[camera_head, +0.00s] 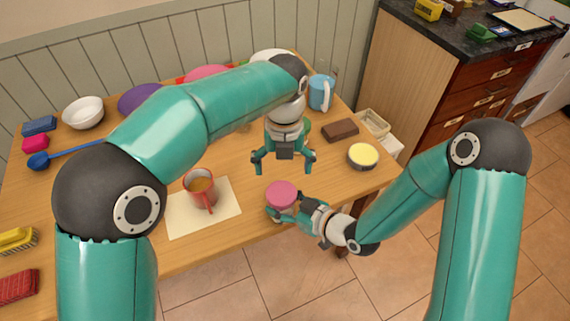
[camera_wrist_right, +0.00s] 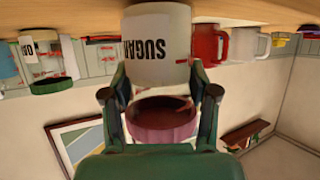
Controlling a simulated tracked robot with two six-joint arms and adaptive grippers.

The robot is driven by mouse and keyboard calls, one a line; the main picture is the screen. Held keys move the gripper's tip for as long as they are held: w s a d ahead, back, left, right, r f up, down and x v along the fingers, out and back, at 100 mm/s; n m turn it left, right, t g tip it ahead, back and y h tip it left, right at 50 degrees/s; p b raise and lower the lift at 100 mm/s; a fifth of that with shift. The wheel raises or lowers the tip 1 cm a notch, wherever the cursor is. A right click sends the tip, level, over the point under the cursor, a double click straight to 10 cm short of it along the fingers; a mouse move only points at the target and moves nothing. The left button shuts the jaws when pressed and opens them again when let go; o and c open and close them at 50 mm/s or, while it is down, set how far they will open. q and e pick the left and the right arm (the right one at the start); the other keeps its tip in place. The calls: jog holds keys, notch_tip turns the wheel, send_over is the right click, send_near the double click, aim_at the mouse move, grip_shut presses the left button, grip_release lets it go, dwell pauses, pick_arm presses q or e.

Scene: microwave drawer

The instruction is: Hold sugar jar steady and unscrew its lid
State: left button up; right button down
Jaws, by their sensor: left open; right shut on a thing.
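The sugar jar (camera_head: 274,213) stands near the front edge of the table, with its pink lid (camera_head: 282,193) on top. My right gripper (camera_head: 290,212) is shut on the jar from the right. In the right wrist view, which is upside down, the jar (camera_wrist_right: 158,45) shows its "SUGAR" label, with the lid (camera_wrist_right: 162,122) on it. The fingers of my right gripper (camera_wrist_right: 162,88) lie on either side of the jar there. My left gripper (camera_head: 284,166) is open and empty, pointing down, above and behind the lid and apart from it.
A red mug (camera_head: 198,190) stands on a pale mat (camera_head: 228,217) left of the jar. Bowls (camera_head: 83,112) line the back.

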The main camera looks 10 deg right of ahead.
aim_at(286, 189)
pick_arm(q)
jog(key=shift+d+f, duration=0.15)
jog(key=shift+d, duration=0.15)
jog(key=shift+f, duration=3.75)
